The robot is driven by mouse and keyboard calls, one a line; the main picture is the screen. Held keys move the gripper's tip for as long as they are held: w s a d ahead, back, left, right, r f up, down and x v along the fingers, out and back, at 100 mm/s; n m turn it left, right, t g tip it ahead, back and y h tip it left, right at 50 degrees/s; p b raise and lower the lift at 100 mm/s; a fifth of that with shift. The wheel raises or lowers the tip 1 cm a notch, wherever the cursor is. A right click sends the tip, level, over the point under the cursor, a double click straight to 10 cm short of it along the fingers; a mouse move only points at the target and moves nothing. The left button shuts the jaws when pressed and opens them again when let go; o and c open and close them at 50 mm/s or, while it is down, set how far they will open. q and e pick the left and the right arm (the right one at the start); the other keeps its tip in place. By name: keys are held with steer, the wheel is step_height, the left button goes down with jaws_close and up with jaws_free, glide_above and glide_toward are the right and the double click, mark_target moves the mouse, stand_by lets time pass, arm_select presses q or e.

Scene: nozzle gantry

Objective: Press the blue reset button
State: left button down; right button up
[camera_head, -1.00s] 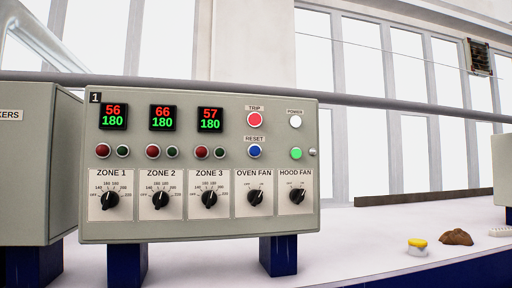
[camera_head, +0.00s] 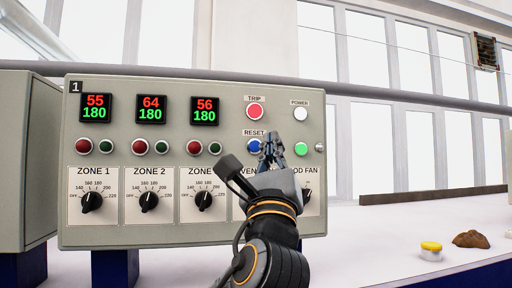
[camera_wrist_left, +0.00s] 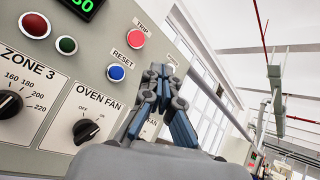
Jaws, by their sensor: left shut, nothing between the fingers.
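The blue reset button (camera_head: 254,146) sits on the grey control panel (camera_head: 230,120) under its RESET label, below the red TRIP button (camera_head: 255,112). In the left wrist view the blue button (camera_wrist_left: 116,72) shows clearly to the left of my fingers. My left gripper (camera_head: 272,139) is shut and empty, with its fingertips just right of the blue button in the head view, partly covering its right edge. It also shows in the left wrist view (camera_wrist_left: 159,72). I cannot tell whether the fingertips touch the panel. My right gripper is not in view.
A green button (camera_head: 301,149) and white POWER button (camera_head: 301,114) lie right of my fingers. Dark knobs (camera_head: 149,202) line the panel's bottom. A yellow-lidded jar (camera_head: 431,251) and brown lump (camera_head: 472,239) sit on the white bench at right. A grey cabinet (camera_head: 25,165) adjoins at left.

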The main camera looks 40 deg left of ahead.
mark_target(259, 149)
arm_select(q)
steer(key=shift+w+a+b, duration=0.15)
steer(key=shift+w+a, duration=1.3)
steer(key=shift+a, duration=0.25)
steer(key=shift+w+a+b, duration=0.15)
steer(key=shift+w+a, duration=1.3)
steer(key=shift+a, duration=0.25)
steer(key=shift+w+a, duration=0.25)
steer(key=shift+a, duration=0.05)
steer(key=shift+w+a, duration=0.3)
steer(key=shift+a, duration=0.1)
steer(key=shift+d, duration=0.15)
steer(key=shift+s+d+f, duration=0.1)
steer(key=shift+s+d, duration=0.4)
steer(key=shift+d, duration=0.05)
steer(key=s+d+p, duration=0.1)
steer(key=s+d, duration=0.2)
steer(key=d, duration=0.1)
steer(key=shift+s, duration=0.15)
stand_by(0.3)
